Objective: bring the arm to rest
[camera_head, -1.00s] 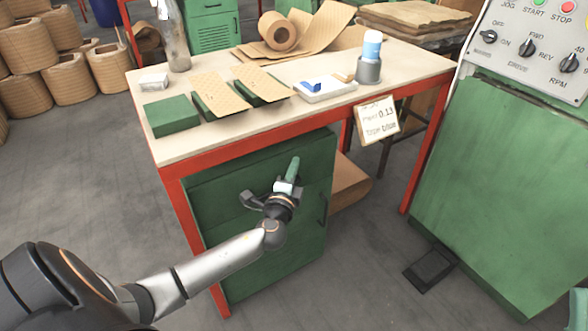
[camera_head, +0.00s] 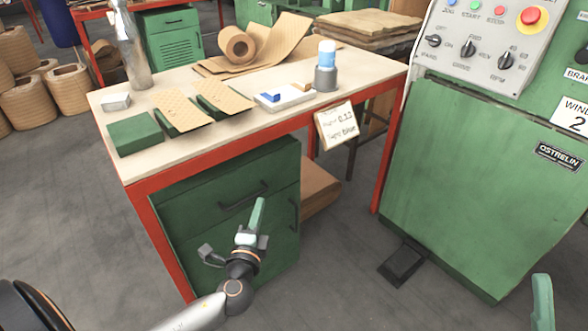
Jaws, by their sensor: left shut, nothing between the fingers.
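My left arm comes in from the bottom left, and its left gripper (camera_head: 259,206) is shut and empty. Its fingers point up in front of the green drawer cabinet (camera_head: 190,215) under the workbench. The gripper is below the bench top and appears apart from the cabinet, though the exact gap is hard to judge.
The red-framed workbench (camera_head: 240,135) holds a green block (camera_head: 135,134), paper-covered pieces, a white tray (camera_head: 287,99), a bottle (camera_head: 327,68) and a paper roll (camera_head: 236,46). A green machine (camera_head: 470,180) stands right, a pedal (camera_head: 403,265) on the floor. Grey floor between is clear.

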